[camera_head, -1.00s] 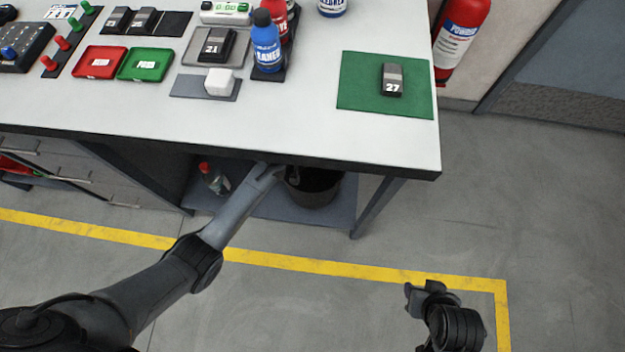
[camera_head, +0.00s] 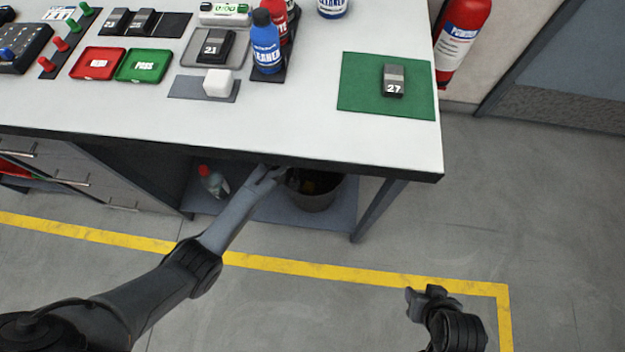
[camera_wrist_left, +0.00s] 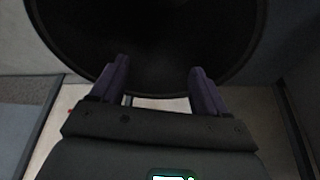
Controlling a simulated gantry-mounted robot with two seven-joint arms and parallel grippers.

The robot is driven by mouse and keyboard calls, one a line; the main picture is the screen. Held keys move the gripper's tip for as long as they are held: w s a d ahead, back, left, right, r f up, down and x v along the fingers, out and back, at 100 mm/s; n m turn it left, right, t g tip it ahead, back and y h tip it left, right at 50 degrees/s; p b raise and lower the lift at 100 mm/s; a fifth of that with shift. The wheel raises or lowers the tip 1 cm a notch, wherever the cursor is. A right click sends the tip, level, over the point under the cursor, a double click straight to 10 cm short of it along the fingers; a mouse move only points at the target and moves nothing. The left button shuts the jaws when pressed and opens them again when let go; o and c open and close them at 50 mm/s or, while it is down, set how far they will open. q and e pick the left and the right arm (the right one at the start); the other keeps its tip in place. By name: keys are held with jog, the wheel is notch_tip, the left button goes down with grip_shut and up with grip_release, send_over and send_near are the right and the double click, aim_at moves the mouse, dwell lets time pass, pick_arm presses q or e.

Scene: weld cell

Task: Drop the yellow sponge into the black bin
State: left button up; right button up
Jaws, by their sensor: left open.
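The black bin (camera_head: 314,199) stands on the lower shelf under the table, partly covered by my left arm and the table edge. A small yellowish patch, apparently the yellow sponge (camera_head: 308,187), shows inside it. My left gripper (camera_head: 285,176) is at the bin's left side. In the left wrist view the open, empty fingers (camera_wrist_left: 159,68) reach over the near rim of the bin (camera_wrist_left: 250,62), whose inside looks dark; the sponge cannot be made out there. My right gripper (camera_head: 424,294) hangs over the floor at lower right, too small to tell its jaws.
The tabletop (camera_head: 290,125) edge overhangs the bin. A spray bottle (camera_head: 213,182) with a red top stands left on the lower shelf. A table leg (camera_head: 377,210) is right of the bin. Bottles, trays and a green mat (camera_head: 360,95) lie on top. The floor in front is clear.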

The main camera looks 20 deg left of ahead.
pick_arm(q)
jog(key=p+v, duration=0.6)
jog(key=v, duration=0.4)
jog(key=shift+s+r, duration=0.2)
jog(key=shift+r, duration=0.1)
